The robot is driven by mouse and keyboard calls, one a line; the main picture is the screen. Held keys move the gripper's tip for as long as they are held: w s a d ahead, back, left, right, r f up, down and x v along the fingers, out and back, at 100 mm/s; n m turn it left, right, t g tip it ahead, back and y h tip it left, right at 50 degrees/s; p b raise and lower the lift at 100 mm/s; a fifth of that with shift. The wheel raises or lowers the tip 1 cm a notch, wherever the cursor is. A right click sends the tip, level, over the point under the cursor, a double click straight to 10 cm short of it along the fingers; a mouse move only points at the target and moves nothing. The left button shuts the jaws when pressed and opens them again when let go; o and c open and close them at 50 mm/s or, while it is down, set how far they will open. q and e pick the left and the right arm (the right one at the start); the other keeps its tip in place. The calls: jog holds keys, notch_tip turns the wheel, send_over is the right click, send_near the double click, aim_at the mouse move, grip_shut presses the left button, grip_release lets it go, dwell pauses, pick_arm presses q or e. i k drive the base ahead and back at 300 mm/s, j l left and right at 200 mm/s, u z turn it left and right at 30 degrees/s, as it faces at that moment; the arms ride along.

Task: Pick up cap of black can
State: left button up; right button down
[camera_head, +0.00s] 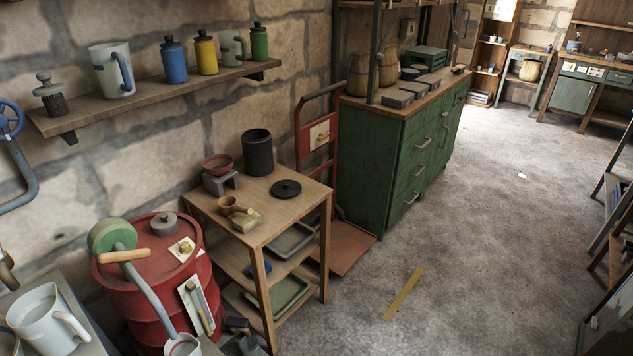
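A black can (258,152) stands upright at the back of a small wooden table. Its top looks open. A round, flat black cap (286,188) with a small knob lies on the same tabletop, in front of the can and a little to its right, apart from it. Neither of my grippers is in view.
A green cabinet (395,165) stands behind right. Open floor (470,250) lies to the right.

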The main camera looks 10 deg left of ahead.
aim_at(285, 189)
jog(key=i+l+z, duration=0.3)
jog(key=i+z, duration=0.2)
jog(key=i, duration=0.3)
jog(key=i+z, duration=0.45)
jog(key=i, duration=0.3)
jog(key=i+u, duration=0.45)
jog(key=i+l+u, duration=0.2)
jog(key=i+u, duration=0.3)
jog(key=i+l+u, duration=0.45)
jog(key=k+j, duration=0.05)
jog(key=j, duration=0.05)
